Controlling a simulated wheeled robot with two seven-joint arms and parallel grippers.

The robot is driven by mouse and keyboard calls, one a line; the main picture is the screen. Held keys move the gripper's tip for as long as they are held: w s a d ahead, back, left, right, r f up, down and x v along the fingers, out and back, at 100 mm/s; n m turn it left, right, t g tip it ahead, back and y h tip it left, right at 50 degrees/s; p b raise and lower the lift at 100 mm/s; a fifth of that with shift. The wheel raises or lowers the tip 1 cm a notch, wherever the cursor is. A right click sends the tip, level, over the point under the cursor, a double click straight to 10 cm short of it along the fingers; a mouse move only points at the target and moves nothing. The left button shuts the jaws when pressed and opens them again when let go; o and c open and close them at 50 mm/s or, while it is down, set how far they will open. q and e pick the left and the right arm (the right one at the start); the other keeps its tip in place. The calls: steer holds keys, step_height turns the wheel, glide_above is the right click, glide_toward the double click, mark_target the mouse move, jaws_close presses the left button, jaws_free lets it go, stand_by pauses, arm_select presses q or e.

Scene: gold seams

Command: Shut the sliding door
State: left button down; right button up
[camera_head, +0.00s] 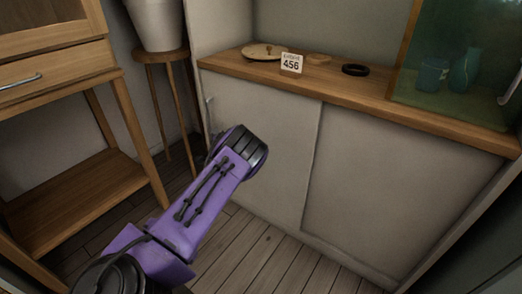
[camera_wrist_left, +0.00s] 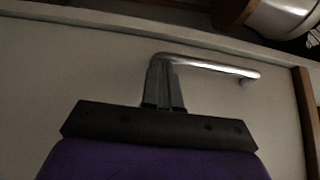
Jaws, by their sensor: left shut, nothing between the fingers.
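A cabinet with two plain pale front panels stands in the head view. The left panel (camera_head: 265,145) and the right panel (camera_head: 385,185) meet at a vertical edge near the middle. I cannot tell how far either one is slid.
A wood-framed glass panel (camera_head: 450,60) stands at right. A stool with a pot (camera_head: 157,22) and a wooden side table (camera_head: 75,190) stand left.

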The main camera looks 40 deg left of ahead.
arm_select(q)
steer(key=w+d+p+v, duration=0.1)
steer(key=p+v, duration=0.3)
steer(key=v, duration=0.9)
steer(key=shift+w, duration=0.8)
steer(key=shift+d, duration=0.1)
